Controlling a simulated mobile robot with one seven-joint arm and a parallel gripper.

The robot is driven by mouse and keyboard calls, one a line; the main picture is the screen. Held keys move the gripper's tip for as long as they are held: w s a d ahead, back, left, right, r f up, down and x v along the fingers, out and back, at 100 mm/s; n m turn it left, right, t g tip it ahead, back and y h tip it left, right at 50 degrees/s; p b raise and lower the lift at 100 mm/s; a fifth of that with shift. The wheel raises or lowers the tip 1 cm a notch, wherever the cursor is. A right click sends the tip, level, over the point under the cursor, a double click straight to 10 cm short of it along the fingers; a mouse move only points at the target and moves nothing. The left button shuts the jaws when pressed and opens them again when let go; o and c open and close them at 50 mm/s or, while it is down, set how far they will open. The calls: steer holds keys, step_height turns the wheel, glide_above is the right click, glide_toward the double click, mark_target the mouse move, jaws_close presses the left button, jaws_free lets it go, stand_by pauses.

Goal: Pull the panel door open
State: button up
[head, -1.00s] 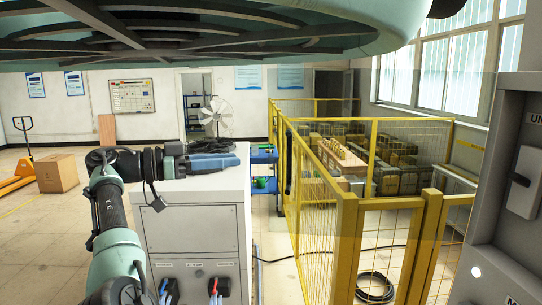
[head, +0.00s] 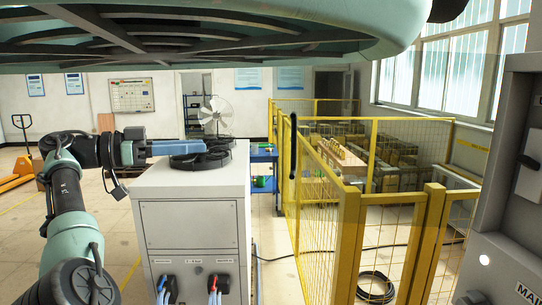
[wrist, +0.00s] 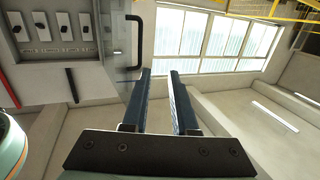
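The grey electrical panel (head: 510,170) stands at the right edge of the head view. In the wrist view the panel (wrist: 80,85) is at upper left, with several switches. A black bar handle (wrist: 130,42) stands at its right side, seemingly on a clear, see-through door whose edges are hard to make out. A dark upright bar (head: 293,145), probably the same handle, shows in the head view. My gripper (wrist: 158,75) is open and empty, its blue fingers apart. The handle lies beyond and left of the left fingertip, not between the fingers. In the head view my gripper (head: 205,147) is above the white cabinet.
The white cabinet (head: 190,225) has a black fan-like ring (head: 202,160) on top, close to my gripper. A yellow mesh fence (head: 345,240) stands between cabinet and panel. A cable (head: 375,288) lies on the floor inside it. Windows (wrist: 210,45) are beyond the fingers.

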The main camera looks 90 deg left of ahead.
steer(key=b+v, duration=0.1)
steer(key=v, duration=0.5)
steer(key=shift+d, duration=0.1)
stand_by(0.4)
